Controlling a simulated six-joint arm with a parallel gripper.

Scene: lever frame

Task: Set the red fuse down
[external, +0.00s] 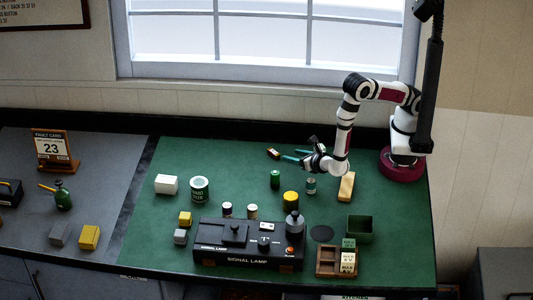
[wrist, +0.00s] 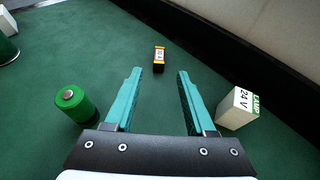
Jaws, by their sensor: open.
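In the external view my gripper (external: 290,156) is low over the back of the mat, pointing left.
A green cylinder (wrist: 75,104) stands left of my fingers, and a white "LAMP 24 V" box (wrist: 237,108) right of them. The black signal lamp unit (external: 249,261), a wooden tray (external: 322,270) and a green bin (external: 360,236) are at the front.

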